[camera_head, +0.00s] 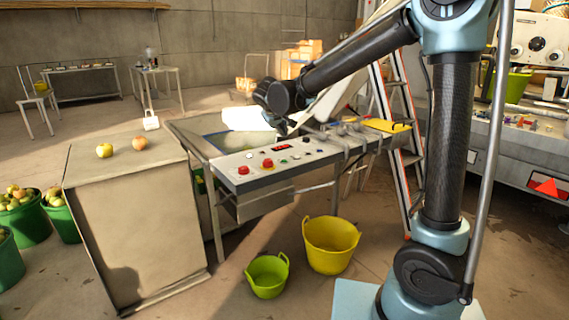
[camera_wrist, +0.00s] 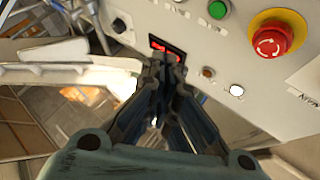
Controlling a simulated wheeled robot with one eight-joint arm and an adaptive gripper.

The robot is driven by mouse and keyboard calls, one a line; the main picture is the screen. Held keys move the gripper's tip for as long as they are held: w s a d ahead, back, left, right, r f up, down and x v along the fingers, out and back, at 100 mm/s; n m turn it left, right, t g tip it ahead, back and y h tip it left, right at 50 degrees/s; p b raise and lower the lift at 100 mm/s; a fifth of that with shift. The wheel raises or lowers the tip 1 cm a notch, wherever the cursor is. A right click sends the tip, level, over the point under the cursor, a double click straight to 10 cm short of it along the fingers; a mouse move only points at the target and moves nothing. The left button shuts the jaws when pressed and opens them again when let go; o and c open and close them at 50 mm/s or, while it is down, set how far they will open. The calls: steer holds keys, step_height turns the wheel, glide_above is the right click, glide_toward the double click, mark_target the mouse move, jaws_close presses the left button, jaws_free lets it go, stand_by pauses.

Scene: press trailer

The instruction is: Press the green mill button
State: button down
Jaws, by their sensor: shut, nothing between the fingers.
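The green button (camera_wrist: 218,9) shows near the top edge of the wrist view, on the light grey control panel (camera_wrist: 222,48). The panel's front also shows in the head view (camera_head: 225,172), where I cannot pick out the green button for sure. My gripper (camera_wrist: 168,72) is shut and empty. In the wrist view its fingertips lie just below the red display (camera_wrist: 158,44), below and left of the green button. They look apart from the button. In the head view my gripper (camera_head: 284,132) hangs over the panel's rear edge, partly hidden by my wrist.
A red emergency knob (camera_wrist: 269,42) on a yellow ring, a white button (camera_wrist: 237,90) and an orange button (camera_wrist: 207,72) sit near the green one. A counter with apples (camera_head: 120,153) stands left. Yellow (camera_head: 331,245) and green (camera_head: 267,275) buckets are on the floor. A ladder (camera_head: 405,150) stands right.

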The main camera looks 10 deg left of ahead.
mark_target(282, 160)
steer(key=shift+f, duration=0.15)
steer(key=shift+f, duration=4.25)
steer(key=shift+f, duration=0.15)
steer(key=shift+s+f, duration=0.1)
steer(key=shift+f, duration=0.1)
steer(key=shift+f, duration=0.4)
steer(key=shift+r, duration=0.8)
steer(key=shift+r, duration=2.5)
